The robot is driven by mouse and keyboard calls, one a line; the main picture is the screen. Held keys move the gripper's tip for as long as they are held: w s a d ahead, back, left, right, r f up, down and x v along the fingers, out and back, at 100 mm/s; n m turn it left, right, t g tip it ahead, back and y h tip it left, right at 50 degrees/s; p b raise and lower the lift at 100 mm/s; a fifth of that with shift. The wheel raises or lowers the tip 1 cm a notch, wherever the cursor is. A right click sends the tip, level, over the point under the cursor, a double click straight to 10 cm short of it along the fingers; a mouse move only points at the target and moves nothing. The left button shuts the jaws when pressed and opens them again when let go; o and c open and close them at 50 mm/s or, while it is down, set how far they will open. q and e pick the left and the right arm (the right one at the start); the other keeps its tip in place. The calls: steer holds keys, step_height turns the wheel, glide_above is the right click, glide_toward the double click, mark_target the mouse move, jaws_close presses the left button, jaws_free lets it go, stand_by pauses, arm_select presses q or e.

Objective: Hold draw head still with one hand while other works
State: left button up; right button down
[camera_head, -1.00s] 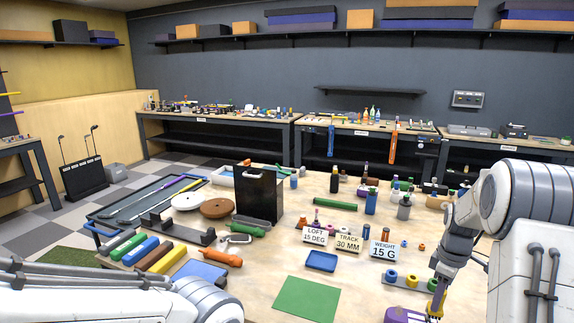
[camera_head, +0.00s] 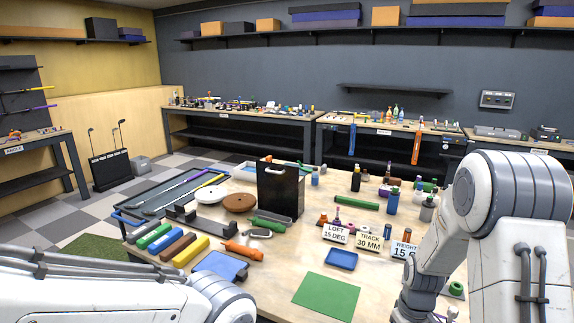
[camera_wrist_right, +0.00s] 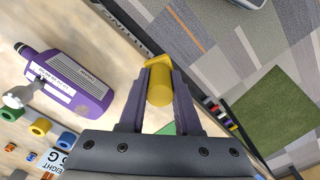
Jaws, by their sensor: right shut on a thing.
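My right gripper (camera_wrist_right: 158,92) is shut on a yellow round-ended piece (camera_wrist_right: 159,88), held between its two dark fingers. In the head view my right arm comes in at the right, and its gripper is cut off by the bottom edge. My left arm lies along the lower left of the head view; its gripper is out of frame. A small grey piece shaped like a club head (camera_head: 258,234) lies on the bench (camera_head: 285,270) beside an orange-handled tool (camera_head: 243,250). I cannot tell whether it is the draw head.
A purple labelled bottle (camera_wrist_right: 70,84) lies in the right wrist view. A black upright box (camera_head: 279,190), a blue tray (camera_head: 341,259), a green mat (camera_head: 326,296) and sign cards (camera_head: 369,242) stand or lie on the bench. Bare wood surrounds the mat.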

steer(key=s+a+f+m, duration=0.2)
steer(key=a+f, duration=0.2)
steer(key=a, duration=0.5)
steer(key=shift+a+f+m, duration=0.2)
steer(key=shift+f+m, duration=0.05)
steer(key=shift+m, duration=0.15)
steer(key=shift+s, duration=0.1)
